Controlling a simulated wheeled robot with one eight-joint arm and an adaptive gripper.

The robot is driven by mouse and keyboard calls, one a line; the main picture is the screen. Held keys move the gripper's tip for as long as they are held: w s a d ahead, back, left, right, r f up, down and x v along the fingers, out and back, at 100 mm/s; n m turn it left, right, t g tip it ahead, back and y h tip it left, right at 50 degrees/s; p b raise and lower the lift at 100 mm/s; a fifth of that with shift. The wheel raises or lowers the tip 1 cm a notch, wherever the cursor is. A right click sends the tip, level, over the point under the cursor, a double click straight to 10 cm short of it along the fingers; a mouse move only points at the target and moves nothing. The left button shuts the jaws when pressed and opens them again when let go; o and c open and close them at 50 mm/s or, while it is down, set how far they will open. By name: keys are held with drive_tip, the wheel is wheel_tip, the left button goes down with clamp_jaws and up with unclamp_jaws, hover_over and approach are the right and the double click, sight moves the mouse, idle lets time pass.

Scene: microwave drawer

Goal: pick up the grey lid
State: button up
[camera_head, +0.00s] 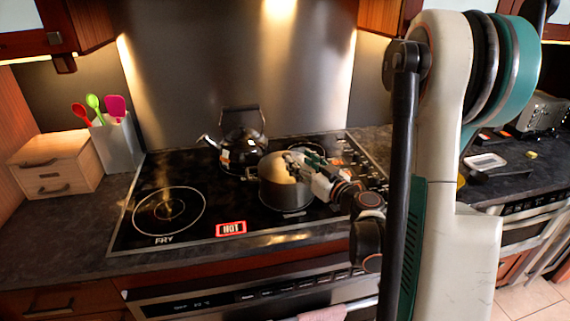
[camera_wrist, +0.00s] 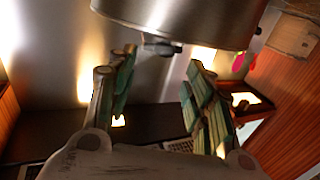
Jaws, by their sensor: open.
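A metal pot (camera_head: 285,195) stands on the black cooktop in the head view. Its top surface looks like the grey lid (camera_head: 275,168), tinted warm by the light and partly hidden by my gripper. My gripper (camera_head: 293,160) reaches in from the right over the pot's top. In the wrist view a large shiny metal round body fills the top, with a small dark knob or handle (camera_wrist: 161,45) at its edge. My gripper's fingers (camera_wrist: 160,66) are open on either side of and just short of that knob. I cannot tell if they touch it.
A dark kettle (camera_head: 242,140) stands close behind the pot. The cooktop's left burner (camera_head: 169,211) is clear, and a HOT sign (camera_head: 230,228) glows at the front. A utensil holder (camera_head: 116,145) and a wooden drawer box (camera_head: 56,165) stand at the left.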

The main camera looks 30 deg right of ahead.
sight(287, 154)
drive_tip(key=shift+w+a+f, duration=0.1)
drive_tip(key=shift+w+a, duration=0.05)
drive_tip(key=shift+w, duration=0.95)
drive_tip(key=w, duration=0.1)
drive_tip(key=w+b, duration=0.1)
drive_tip(key=w, duration=0.1)
drive_tip(key=w+b, duration=0.1)
drive_tip(key=shift+w+a+f, duration=0.25)
drive_tip(key=shift+a+f, duration=0.05)
drive_tip(key=shift+a, duration=0.1)
drive_tip(key=shift+w, duration=0.35)
drive_tip(key=shift+r, duration=0.1)
clamp_jaws()
